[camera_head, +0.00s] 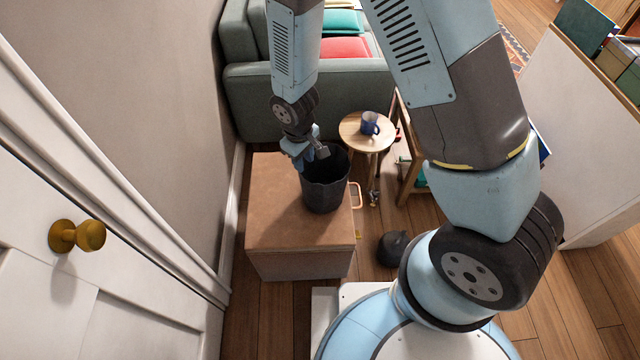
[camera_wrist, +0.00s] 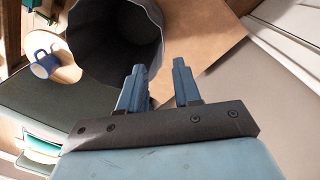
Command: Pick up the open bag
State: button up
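The open bag (camera_head: 325,190) is a dark grey, round, bin-like container standing upright on a brown box. Its mouth faces up and its inside looks empty where I can see it. In the wrist view the bag (camera_wrist: 105,45) fills the upper left. My gripper (camera_head: 318,155) is at the bag's upper rim, on its far left side. In the wrist view my gripper (camera_wrist: 159,66) has its two fingers apart with nothing held between them. The left finger overlaps the bag's dark wall and the right one shows against the brown box. I cannot tell whether either finger touches the rim.
The brown box (camera_head: 275,215) stands by the left wall. A round side table (camera_head: 352,134) with a blue mug (camera_head: 370,123) is behind the bag, to the right. A green sofa (camera_head: 250,105) is at the back. A small dark object (camera_head: 392,248) lies on the wooden floor.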

send_over(308, 189)
jog(key=f, duration=0.8)
jog(key=shift+w+a+f, duration=0.1)
jog(key=shift+a+f, duration=0.15)
jog(key=shift+f, duration=0.1)
jog(key=shift+d+f, duration=0.2)
jog(key=shift+f, duration=2.5)
jog(key=shift+c, duration=0.4)
grip_shut()
